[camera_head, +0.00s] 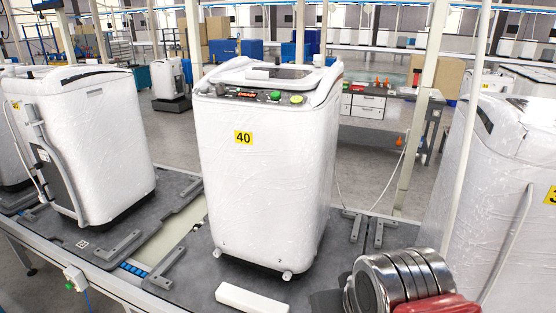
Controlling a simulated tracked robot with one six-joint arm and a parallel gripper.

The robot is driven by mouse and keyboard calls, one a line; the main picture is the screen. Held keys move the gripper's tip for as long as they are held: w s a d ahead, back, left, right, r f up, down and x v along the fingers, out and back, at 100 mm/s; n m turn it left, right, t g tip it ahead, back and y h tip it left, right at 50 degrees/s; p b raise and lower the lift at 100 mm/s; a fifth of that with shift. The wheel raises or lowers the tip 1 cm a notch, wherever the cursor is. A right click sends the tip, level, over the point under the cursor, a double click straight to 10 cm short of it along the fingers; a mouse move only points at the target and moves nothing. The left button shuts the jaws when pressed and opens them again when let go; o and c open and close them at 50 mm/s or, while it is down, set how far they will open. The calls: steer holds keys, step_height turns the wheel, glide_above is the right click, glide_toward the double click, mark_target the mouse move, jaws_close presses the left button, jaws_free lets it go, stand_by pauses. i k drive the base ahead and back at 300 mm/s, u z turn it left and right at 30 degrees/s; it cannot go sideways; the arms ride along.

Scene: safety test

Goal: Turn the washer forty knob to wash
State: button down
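The washer forty (266,185) stands upright in the middle, wrapped in clear film, with a yellow label (243,138) reading 40. Its top front panel carries a small red lit display (246,95), a green round knob (275,96) and a yellow-green round knob (296,99). The markings around the knobs are too small to read. A ribbed metal cylinder and a red part, seemingly the end of my arm with my gripper (432,304), show at the bottom right, low and apart from the panel. Its fingers cannot be made out.
Another wrapped washer (95,140) stands at the left and one (510,190) at the right, partly cut off. A white block (251,298) lies in front of washer forty. A pale post (416,130) rises behind it at the right. The space above its panel looks clear.

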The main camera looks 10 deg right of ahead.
mark_target(220, 88)
steer(key=u, duration=1.2)
steer(key=i, duration=0.8)
steer(key=u, duration=1.5)
